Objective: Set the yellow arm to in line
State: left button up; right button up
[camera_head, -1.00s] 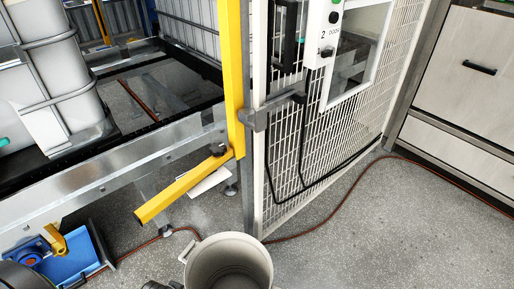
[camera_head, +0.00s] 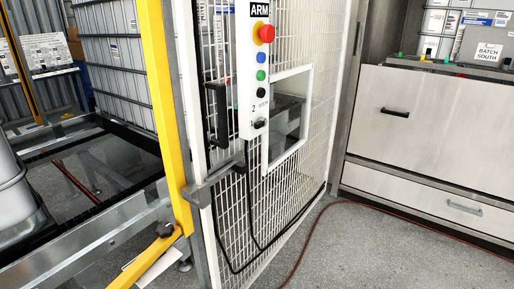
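A yellow bar (camera_head: 145,262) slants down and left from the foot of a tall yellow post (camera_head: 162,110), by a dark bolt or knob (camera_head: 166,230). Its lower end is cut off by the bottom edge of the picture. I cannot tell whether this bar is the yellow arm of the task. A white control panel (camera_head: 252,90) to its right carries the sign ARM (camera_head: 260,10), a red button, coloured buttons and a small black switch (camera_head: 260,124). Neither of my grippers is in view.
A white mesh fence (camera_head: 285,190) with a window stands right of the post. Metal framework (camera_head: 100,235) and a caged tank (camera_head: 112,55) are at left. Drawers (camera_head: 430,120) are at right. A reddish hose (camera_head: 312,225) crosses the otherwise clear grey floor (camera_head: 370,255).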

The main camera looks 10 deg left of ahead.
aim_at(133, 272)
jog(key=u, duration=1.3)
